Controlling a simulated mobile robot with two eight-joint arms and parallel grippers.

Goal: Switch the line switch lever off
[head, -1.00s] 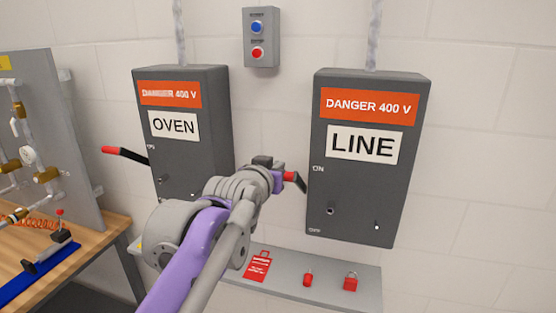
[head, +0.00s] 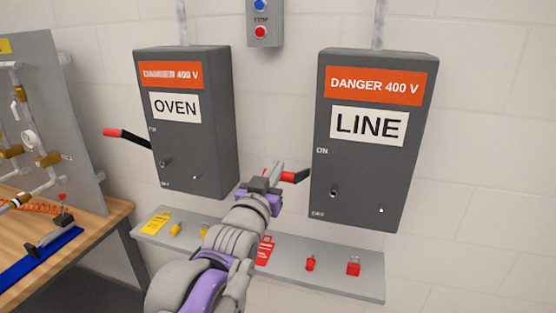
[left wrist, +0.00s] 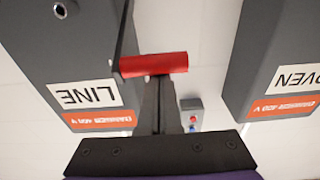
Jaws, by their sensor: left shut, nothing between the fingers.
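The grey LINE box (head: 368,175) hangs on the wall at the right in the head view. My left gripper (head: 276,170) is shut and empty at the handle. In the left wrist view, which is upside down, the red handle (left wrist: 153,65) lies across the tips of the shut fingers (left wrist: 157,88), on their lower side. They seem to touch; the exact contact is hidden. My right gripper is not in view.
The OVEN box (head: 190,150), its lever (head: 125,137) raised, hangs at the left. A button box (head: 263,30) is above. A grey shelf (head: 335,282) below holds tags and padlocks, including a red padlock (head: 353,267). A wooden bench (head: 100,230) stands at far left.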

